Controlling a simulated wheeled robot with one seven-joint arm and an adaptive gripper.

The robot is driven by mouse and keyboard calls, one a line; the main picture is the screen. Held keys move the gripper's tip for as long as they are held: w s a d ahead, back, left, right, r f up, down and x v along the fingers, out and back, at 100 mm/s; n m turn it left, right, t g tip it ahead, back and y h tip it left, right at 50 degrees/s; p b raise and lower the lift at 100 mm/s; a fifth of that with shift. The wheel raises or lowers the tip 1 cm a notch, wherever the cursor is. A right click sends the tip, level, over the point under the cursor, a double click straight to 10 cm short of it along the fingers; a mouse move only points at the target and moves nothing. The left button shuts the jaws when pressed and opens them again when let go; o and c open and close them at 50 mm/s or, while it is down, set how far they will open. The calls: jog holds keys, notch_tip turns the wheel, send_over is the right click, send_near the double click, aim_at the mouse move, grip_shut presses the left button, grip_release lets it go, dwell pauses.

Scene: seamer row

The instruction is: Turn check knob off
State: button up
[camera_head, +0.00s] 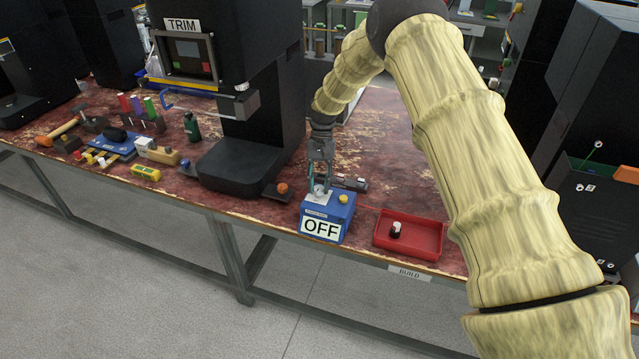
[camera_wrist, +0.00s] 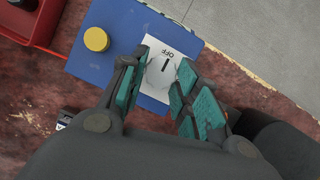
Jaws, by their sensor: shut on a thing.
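The blue check box (camera_head: 340,218) stands near the table's front edge, with a large OFF sign (camera_head: 320,228) on its front. Its pale round knob (camera_wrist: 159,76) sits on a white label (camera_wrist: 185,42) on top. The dark line on the knob points roughly toward the printed OFF, which appears upside down in the wrist view. My gripper (camera_head: 319,187) reaches down over the box and is shut on the knob, with one teal-padded finger on each side. In the wrist view my gripper (camera_wrist: 163,68) partly hides the knob's edges.
A yellow button (camera_wrist: 96,39) is beside the knob on the box. A red tray (camera_head: 437,240) with a small dark, white-topped piece (camera_head: 396,229) stands to the right. A dark cylindrical item (camera_head: 351,183) lies behind the box. The black TRIM machine (camera_head: 240,165) stands to the left.

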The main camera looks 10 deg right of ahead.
jog(key=o, duration=1)
jog(key=shift+r, duration=0.1)
jog(key=v, duration=1.2)
jog(key=shift+d, duration=0.2)
